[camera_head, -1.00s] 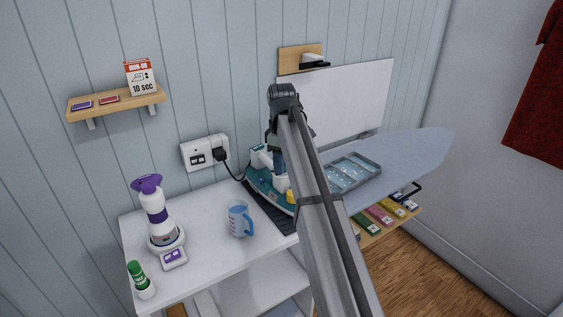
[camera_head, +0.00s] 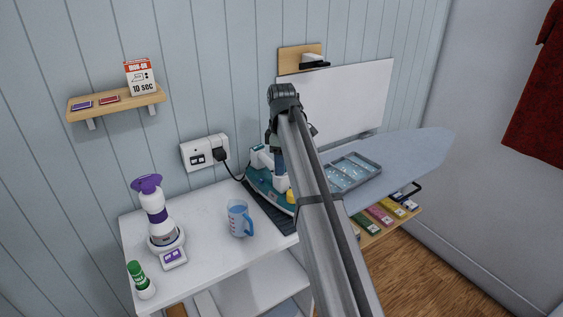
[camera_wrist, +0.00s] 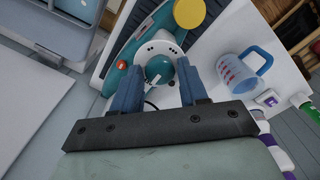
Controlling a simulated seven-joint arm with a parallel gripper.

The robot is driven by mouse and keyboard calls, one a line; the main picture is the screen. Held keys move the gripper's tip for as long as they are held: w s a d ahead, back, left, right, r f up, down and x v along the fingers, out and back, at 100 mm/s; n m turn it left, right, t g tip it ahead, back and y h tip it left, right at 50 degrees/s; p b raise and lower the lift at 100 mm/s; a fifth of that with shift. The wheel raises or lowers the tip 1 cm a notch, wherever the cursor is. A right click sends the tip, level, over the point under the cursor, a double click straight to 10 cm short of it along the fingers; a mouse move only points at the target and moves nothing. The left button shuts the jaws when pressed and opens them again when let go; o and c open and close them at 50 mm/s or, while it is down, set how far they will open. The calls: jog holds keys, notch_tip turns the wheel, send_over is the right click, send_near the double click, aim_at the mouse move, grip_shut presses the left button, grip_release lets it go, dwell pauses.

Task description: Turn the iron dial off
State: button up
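The teal and white iron (camera_head: 262,181) stands on a dark ribbed mat on the white cabinet, partly hidden behind my arm in the head view. In the wrist view, its round teal dial (camera_wrist: 159,70) sits on a pale disc with small dark marks; the dial's exact setting is too small to read. My gripper (camera_wrist: 160,68) has its two blue fingers apart, one on either side of the dial. A narrow gap seems to show between the fingertips and the dial; I cannot tell whether either touches it. My arm hides the gripper in the head view.
A blue measuring cup (camera_head: 238,218) stands left of the iron. A purple-topped bottle (camera_head: 154,208) and a green-capped bottle (camera_head: 138,278) are further left. The iron's cord runs to a wall socket (camera_head: 204,152). A grey tray (camera_head: 354,171) lies on the ironing board (camera_head: 415,152) at right.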

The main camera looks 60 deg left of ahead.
jog(key=o, duration=0.3)
notch_tip(320, 180, up, 14)
dwell(0.7)
jog(key=shift+f, duration=0.15)
dwell(0.3)
